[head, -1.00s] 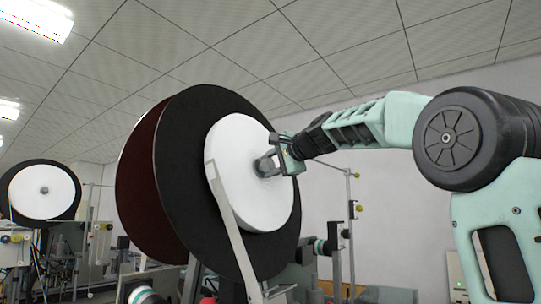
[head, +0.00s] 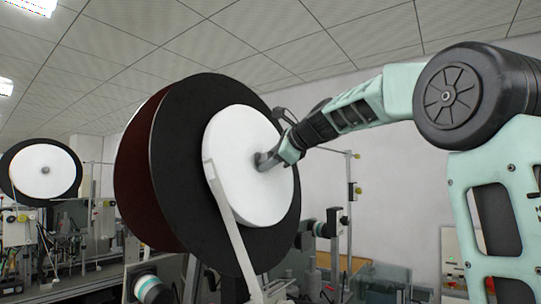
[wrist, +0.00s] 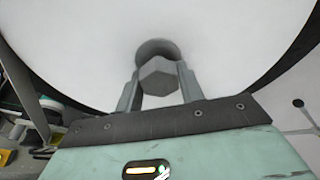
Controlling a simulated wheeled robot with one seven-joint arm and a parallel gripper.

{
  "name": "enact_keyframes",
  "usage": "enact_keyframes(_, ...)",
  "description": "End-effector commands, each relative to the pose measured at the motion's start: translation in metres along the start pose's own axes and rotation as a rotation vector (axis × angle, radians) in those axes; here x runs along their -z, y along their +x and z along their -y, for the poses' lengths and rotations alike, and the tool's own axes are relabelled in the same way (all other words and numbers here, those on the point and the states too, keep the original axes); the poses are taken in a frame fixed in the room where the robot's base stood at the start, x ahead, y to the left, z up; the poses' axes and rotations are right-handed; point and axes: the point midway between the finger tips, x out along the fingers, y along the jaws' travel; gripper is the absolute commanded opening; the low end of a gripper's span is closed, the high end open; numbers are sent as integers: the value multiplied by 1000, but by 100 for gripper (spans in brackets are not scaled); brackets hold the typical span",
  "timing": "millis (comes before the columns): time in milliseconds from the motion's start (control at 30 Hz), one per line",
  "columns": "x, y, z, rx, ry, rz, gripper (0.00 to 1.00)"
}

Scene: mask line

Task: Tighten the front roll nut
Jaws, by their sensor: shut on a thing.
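The front roll (head: 230,150) has a white core face inside a large black disc (head: 180,130), with a dark red disc behind it. The grey hexagonal roll nut (wrist: 160,76) sits at the centre of the white face in the wrist view. My gripper (head: 266,162) reaches in from the right in the head view. In the wrist view its two grey fingers (wrist: 158,88) stand on either side of the nut and are shut on it. In the head view the fingers mostly hide the nut.
A pale flat bracket (head: 232,225) runs down across the front of the disc, below my gripper. A second roll (head: 45,150) stands at the far left. A thin post (head: 350,210) with yellow knobs stands to the right, with machinery below.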

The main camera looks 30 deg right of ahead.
Motion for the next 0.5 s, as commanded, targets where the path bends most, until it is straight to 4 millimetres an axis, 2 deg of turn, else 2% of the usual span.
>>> enact_keyframes(500, 1, 0, 0, -19, 77, -1, 15)
